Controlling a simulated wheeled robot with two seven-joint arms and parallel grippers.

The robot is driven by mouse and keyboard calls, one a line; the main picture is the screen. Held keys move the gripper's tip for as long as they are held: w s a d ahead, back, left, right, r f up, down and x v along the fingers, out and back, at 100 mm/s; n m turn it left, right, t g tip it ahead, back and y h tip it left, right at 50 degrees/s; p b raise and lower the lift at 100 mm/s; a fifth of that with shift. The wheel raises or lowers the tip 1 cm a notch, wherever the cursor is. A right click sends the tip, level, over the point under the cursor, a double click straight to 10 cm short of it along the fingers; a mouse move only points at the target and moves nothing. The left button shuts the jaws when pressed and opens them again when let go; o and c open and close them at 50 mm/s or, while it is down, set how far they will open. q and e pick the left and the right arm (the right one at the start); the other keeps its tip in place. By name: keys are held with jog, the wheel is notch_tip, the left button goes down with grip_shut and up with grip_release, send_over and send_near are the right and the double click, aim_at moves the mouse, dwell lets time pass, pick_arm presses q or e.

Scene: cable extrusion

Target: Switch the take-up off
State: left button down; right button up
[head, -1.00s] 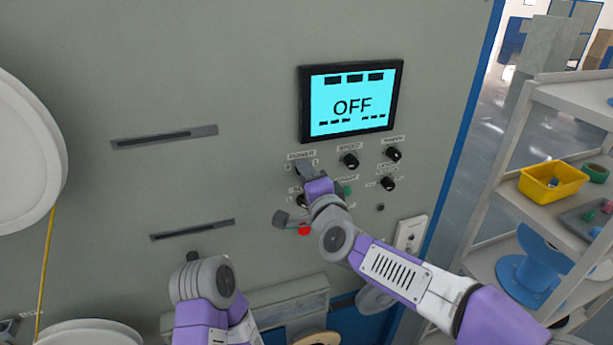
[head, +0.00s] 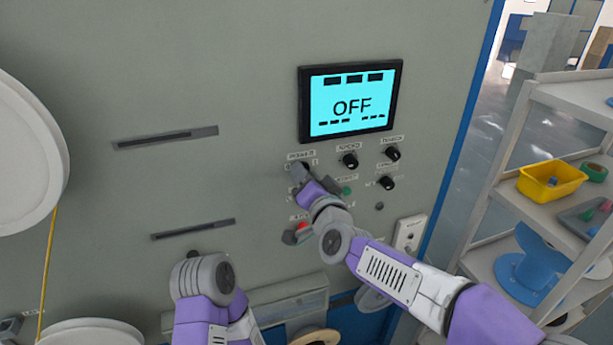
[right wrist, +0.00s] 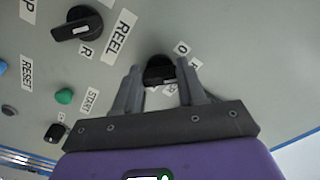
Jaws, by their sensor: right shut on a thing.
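The grey machine panel (head: 250,110) carries a screen (head: 352,107) that reads OFF in large letters. Below the screen's left side is a black rotary knob under a small label, mostly hidden by my right gripper (head: 299,174). In the right wrist view the black knob (right wrist: 160,70) sits between the fingertips of my right gripper (right wrist: 160,82), which is shut on it. An "O" mark shows beside the knob; the rest of its lettering is partly covered. Part of my left arm shows at the lower left of the head view, but its gripper does not.
Other black knobs (head: 349,161) sit close to the right. A green button (head: 346,191) and a red button (head: 303,227) are near my right wrist. The wrist view shows a REEL knob (right wrist: 78,24) and a green START button (right wrist: 64,96). A shelf (head: 520,190) stands at right.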

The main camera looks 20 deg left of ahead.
dwell(0.4)
jog(key=o, duration=1.1)
jog(key=shift+c, duration=0.2)
jog(key=b+v, duration=0.1)
jog(key=v, duration=0.6)
jog(key=shift+s+d, duration=0.2)
jog(key=shift+s, duration=0.05)
jog(key=shift+f, duration=0.1)
